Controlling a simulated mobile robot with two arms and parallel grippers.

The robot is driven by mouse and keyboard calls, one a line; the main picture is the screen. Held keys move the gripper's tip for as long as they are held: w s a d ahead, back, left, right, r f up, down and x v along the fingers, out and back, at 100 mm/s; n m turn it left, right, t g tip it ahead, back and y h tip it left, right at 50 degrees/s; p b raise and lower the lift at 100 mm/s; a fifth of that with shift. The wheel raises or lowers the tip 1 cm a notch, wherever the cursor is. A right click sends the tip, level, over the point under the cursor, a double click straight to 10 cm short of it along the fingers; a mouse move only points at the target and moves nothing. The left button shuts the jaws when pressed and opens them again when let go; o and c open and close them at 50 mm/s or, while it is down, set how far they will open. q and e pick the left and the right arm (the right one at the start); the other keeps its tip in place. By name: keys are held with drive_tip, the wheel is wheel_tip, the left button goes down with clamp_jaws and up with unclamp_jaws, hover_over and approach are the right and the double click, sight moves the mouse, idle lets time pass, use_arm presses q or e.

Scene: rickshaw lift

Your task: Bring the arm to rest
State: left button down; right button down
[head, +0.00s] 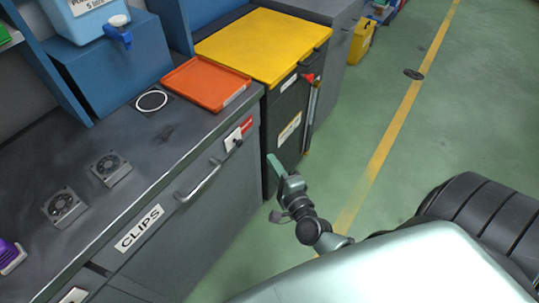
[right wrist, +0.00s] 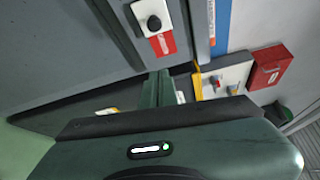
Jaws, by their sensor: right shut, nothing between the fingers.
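My right gripper (head: 275,163) is shut and empty. In the head view it is in the air, in front of the dark cabinet (head: 286,148) with the yellow top, past the corner of the grey workbench. In the right wrist view its green fingers (right wrist: 164,84) are together, with nothing held between them. My right arm is bent and partly hidden behind my pale body. My left gripper is not in the head view.
The grey workbench (head: 122,203) on the left has a drawer handle (head: 199,181) and a black knob (head: 232,143) sticking out. An orange tray (head: 207,82) and small fans (head: 64,205) lie on it. Green floor (head: 465,110) with a yellow line is open on the right.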

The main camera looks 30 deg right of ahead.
idle(0.4)
drive_tip(key=s+a+f+n+g+y, duration=0.1)
drive_tip(key=s+a+f+n+g, duration=0.3)
drive_tip(key=f, duration=0.6)
drive_tip(key=s+f+n+g+y, duration=0.1)
drive_tip(key=s+f+n+g, duration=0.1)
drive_tip(key=s+f+n, duration=0.6)
drive_tip(key=s+a+f+n+g+y, duration=0.1)
drive_tip(key=s+a+f+n+g, duration=0.15)
drive_tip(key=f, duration=0.95)
drive_tip(key=s+f+n+g, duration=0.4)
drive_tip(key=s+f, duration=0.2)
drive_tip(key=s, duration=0.6)
drive_tip(key=s+d+f+n+g, duration=0.1)
drive_tip(key=s+f+n+g, duration=0.2)
drive_tip(key=s, duration=1)
wheel_tip(320, 180, down, 4)
drive_tip(key=shift+d+f+n+g+h, duration=0.15)
drive_tip(key=shift+n+g+h, duration=0.2)
drive_tip(key=shift+n, duration=0.7)
